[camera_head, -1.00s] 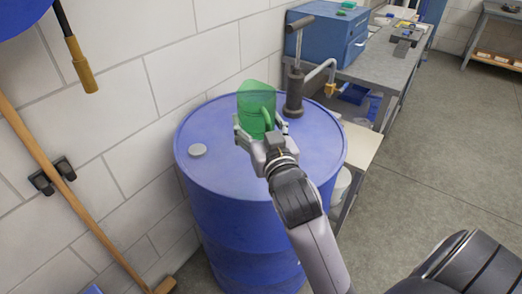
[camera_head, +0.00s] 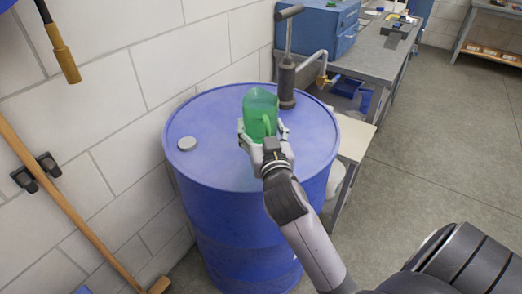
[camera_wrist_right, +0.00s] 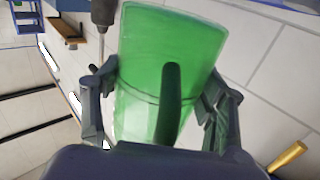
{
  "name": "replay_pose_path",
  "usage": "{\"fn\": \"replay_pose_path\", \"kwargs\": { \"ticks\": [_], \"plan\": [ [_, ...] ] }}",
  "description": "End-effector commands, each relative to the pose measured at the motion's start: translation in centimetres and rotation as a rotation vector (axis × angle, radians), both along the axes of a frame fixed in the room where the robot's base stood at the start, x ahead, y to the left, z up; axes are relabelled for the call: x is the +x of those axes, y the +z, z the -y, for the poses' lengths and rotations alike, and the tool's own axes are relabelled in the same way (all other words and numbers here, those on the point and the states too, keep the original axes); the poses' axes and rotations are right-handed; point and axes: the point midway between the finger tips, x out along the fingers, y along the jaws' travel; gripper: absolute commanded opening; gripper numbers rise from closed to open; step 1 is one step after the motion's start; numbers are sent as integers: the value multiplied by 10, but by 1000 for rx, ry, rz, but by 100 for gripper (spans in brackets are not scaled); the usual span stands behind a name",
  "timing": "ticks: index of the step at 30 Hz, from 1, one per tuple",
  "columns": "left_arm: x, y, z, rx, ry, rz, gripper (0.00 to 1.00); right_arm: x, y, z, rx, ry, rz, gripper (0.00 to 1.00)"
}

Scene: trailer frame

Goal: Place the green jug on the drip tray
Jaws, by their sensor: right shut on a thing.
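The green jug (camera_head: 259,106) is translucent and appears over the top of the blue drum, in front of the hand pump. My right gripper (camera_head: 263,134) is shut on it. In the right wrist view the jug (camera_wrist_right: 140,70) fills the middle, with its dark green handle towards the camera and the gripper fingers (camera_wrist_right: 160,105) on both sides. Whether the jug's base touches the drum lid is not clear. I cannot tell for certain which surface is the drip tray; a beige shelf (camera_head: 355,137) stands right of the drum near the spout. My left gripper is out of view.
A grey bench (camera_head: 375,60) with a blue cabinet (camera_head: 325,32) stands behind. A wooden handle (camera_head: 70,215) leans at left. The floor at right is clear.

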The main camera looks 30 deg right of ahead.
Motion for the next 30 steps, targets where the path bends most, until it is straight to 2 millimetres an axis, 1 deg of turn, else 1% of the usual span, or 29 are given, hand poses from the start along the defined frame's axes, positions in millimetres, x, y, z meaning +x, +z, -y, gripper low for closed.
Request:
{"fn": "replay_pose_path", "kwargs": {
  "ticks": [1, 5, 10, 13, 15, 23, 26, 27, 30],
  "plan": [
    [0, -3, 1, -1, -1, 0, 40, 0, -9, 0, 0, 1, -2, 37],
    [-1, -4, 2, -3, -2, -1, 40, 0, -17, 0, 0, 0, 1, 37],
    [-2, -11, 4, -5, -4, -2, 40, 0, -43, 0, -1, -1, -4, 37],
    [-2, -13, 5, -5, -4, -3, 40, 0, -55, 0, -1, 0, -2, 37],
    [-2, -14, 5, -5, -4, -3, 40, 0, -59, 0, 0, 1, 1, 37],
    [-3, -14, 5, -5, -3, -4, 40, 0, -59, 0, 0, 1, 2, 37],
    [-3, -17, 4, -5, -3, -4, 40, 0, -62, 0, 1, 1, 1, 37],
    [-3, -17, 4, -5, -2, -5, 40, 0, -63, 0, 1, 0, 0, 67],
    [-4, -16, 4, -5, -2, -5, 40, 0, -62, 0, 1, 1, 0, 73]
  ]
}}
